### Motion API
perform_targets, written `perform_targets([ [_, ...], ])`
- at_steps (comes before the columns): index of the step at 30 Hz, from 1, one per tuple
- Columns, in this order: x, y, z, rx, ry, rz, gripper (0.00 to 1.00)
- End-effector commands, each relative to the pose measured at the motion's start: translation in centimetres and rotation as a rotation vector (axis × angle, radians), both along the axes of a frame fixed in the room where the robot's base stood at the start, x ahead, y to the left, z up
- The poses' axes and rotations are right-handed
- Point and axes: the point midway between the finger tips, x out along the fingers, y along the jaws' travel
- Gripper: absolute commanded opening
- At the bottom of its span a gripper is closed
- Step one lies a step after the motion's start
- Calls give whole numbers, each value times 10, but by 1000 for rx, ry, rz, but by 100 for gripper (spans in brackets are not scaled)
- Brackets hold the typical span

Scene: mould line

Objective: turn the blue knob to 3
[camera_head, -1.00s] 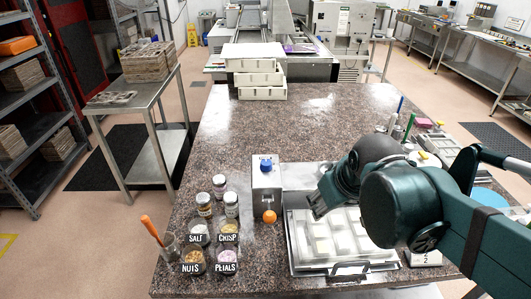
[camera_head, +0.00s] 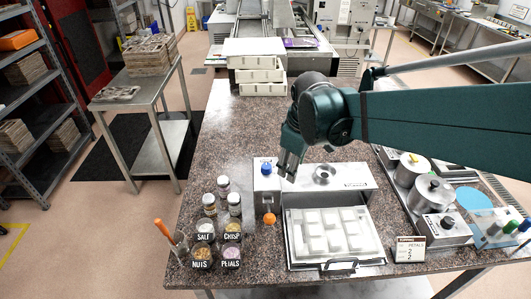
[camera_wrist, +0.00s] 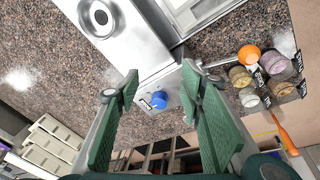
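The blue knob (camera_head: 267,169) sits on top of the left end of a long silver machine behind the mould tray. In the wrist view the blue knob (camera_wrist: 160,99) lies between the two green fingers of my gripper (camera_wrist: 160,85), beyond their tips, with a small dark-marked label beside it. The label is too small to read. My gripper (camera_head: 286,172) is open and empty, just right of the knob in the head view and apart from it. The knob's pointer position cannot be made out.
A lever with an orange ball (camera_head: 269,218) hangs at the machine's front left. A white mould tray (camera_head: 290,240) stands in front. Jars and labelled cups (camera_head: 203,231) stand at left. Round metal pots (camera_head: 432,192) stand at right. Stacked white moulds (camera_head: 256,75) stand behind.

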Motion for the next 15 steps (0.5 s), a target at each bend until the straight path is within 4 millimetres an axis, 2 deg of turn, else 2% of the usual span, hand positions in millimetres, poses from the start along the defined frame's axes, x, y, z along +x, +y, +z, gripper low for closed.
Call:
perform_targets([
  [3,14,12,9,-18,25,64,38],
  [15,54,51,14,-74,113,287,38],
])
